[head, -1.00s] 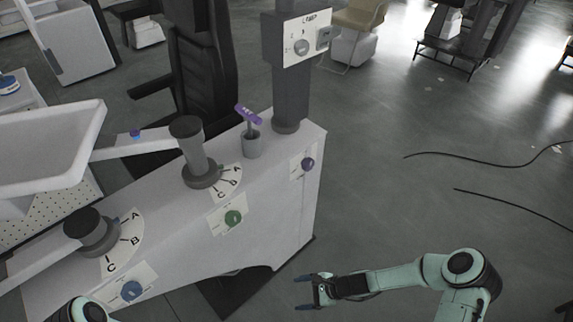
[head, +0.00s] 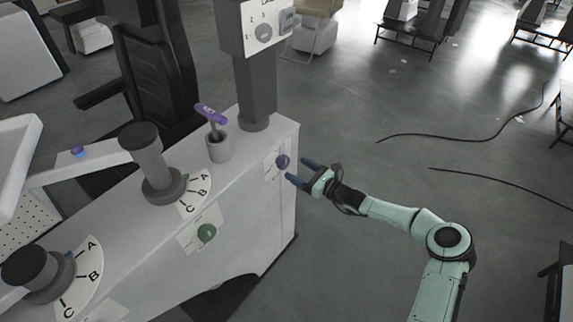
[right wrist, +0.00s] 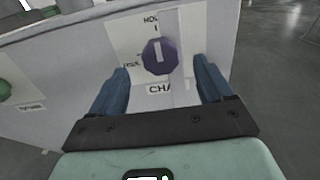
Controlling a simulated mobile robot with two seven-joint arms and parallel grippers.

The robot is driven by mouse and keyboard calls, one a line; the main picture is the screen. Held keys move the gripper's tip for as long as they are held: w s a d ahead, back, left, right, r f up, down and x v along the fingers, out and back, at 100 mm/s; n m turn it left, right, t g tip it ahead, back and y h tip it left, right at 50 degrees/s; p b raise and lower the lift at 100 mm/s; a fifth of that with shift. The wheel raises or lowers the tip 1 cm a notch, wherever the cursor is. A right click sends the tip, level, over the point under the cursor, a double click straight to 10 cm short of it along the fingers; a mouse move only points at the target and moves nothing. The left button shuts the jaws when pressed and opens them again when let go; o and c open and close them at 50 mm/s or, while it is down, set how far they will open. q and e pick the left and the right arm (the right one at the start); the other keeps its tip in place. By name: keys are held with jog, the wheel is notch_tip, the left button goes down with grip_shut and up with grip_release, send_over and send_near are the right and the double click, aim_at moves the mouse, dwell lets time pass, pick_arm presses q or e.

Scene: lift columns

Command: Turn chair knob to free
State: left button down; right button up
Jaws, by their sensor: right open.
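The chair knob is the purple knob (head: 283,161) on the front face of the white cabinet, near its right end. In the right wrist view the purple knob (right wrist: 160,56) has a pale pointer line standing upright, with a partly hidden label plate (right wrist: 122,40) behind it. My right gripper (head: 302,171) is open in front of the purple knob. In the right wrist view its two blue fingers (right wrist: 160,88) stand left and right of the knob, apart from it. My left gripper is not in view.
A green knob (head: 206,233) sits on the same cabinet face (head: 255,222), left of the purple one. A purple-handled tool stands in a grey cup (head: 218,147) on top. A grey column (head: 256,90) carries a dial panel. The floor to the right is mostly clear, with thin cables.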

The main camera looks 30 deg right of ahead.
aim_at(286, 163)
jog(key=x, duration=0.5)
jog(key=shift+w+a+b, duration=0.1)
jog(key=shift+w+b, duration=0.15)
jog(key=shift+b, duration=0.1)
jog(key=c, duration=1)
